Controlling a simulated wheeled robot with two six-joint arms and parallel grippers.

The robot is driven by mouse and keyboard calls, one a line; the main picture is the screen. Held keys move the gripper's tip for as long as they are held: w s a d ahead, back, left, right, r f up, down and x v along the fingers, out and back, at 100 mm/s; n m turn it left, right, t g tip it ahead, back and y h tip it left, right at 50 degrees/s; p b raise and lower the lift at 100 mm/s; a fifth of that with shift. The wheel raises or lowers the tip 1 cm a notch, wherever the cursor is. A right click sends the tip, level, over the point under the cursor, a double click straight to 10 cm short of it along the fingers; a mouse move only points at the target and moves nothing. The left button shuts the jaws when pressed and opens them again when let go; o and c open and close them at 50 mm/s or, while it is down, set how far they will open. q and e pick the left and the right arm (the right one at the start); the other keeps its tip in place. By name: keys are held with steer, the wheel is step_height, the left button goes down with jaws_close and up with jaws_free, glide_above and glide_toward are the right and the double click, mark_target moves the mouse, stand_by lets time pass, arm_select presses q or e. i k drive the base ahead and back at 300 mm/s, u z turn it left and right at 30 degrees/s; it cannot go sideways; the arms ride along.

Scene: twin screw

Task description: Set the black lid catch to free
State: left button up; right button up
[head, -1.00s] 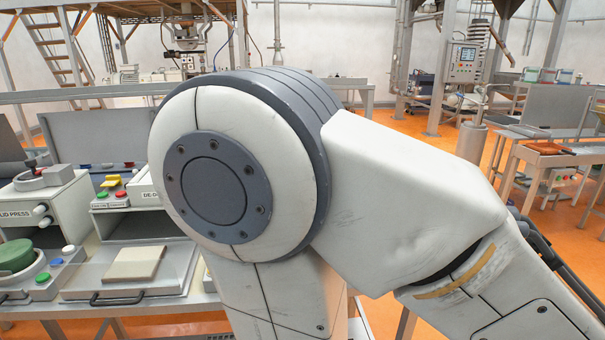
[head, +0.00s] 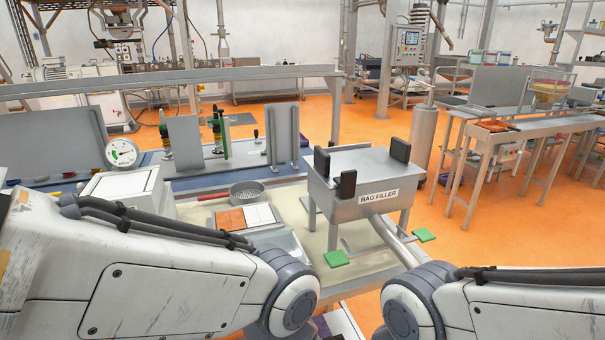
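I cannot pick out a black lid catch for certain. A grey bench unit labelled BAG FILLER (head: 362,186) stands on legs right of centre, with several upright black blocks (head: 400,149) on its top and front edges. Whether any of these is the catch, I cannot tell. My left arm crosses the lower left and my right arm enters at the lower right. Both bend down out of the picture at their rounded joints, so neither gripper shows.
Green pads (head: 336,258) on metal bars sit low before the filler. A dark round strainer (head: 246,190), a tray with orange and white tiles (head: 244,218) and a dial gauge (head: 122,152) are to its left. Orange floor (head: 480,235) lies open at right.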

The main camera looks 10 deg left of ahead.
mark_target(347, 182)
steer(key=z, duration=0.5)
steer(key=k, duration=0.65)
steer(key=z, duration=0.6)
steer(key=i, duration=0.85)
steer(key=u, duration=0.9)
steer(key=i, duration=0.5)
steer(key=u, duration=0.55)
